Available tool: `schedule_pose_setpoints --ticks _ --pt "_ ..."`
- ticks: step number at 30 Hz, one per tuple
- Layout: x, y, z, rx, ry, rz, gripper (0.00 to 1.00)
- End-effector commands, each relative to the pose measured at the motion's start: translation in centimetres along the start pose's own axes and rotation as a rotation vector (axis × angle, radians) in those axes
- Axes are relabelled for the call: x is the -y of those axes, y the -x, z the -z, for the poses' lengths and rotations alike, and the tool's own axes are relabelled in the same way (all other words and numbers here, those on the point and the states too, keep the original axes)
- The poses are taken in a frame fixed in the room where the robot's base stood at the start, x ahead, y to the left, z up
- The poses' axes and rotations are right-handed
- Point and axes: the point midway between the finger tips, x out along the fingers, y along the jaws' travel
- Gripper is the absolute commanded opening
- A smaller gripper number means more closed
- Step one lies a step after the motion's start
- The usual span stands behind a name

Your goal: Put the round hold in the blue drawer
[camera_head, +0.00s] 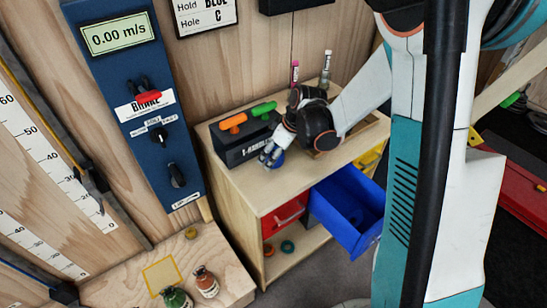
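The blue drawer (350,215) is pulled out from the wooden cabinet, and the part of its inside that shows looks empty. My gripper (268,158) points down over the left part of the cabinet top, beside the black box. A small round blue thing (278,160), perhaps the round hold, shows right at my fingers. My gripper partly hides it. I cannot tell whether the fingers grip it or only stand beside it.
A black box (240,147) with orange and green handles and two markers (325,69) stand on the cabinet top (240,180). The red drawer (285,215) looks shut. Small round things (287,246) lie on the shelf below.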

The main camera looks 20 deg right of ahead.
Motion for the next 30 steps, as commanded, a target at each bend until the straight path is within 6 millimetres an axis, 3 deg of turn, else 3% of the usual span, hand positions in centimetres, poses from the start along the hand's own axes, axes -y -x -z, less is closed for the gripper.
schedule_pose_setpoints --ticks 1,6,9,20,30 --pt "0.0 0.0 0.0 0.000 0.000 0.000 0.68" --pt "0.0 0.0 0.0 0.000 0.000 0.000 0.29" --pt "0.0 0.0 0.0 0.000 0.000 0.000 0.24" --pt "-0.1 0.7 0.3 0.000 0.000 0.000 0.24" --pt "0.0 5.2 2.1 0.000 0.000 0.000 0.24"
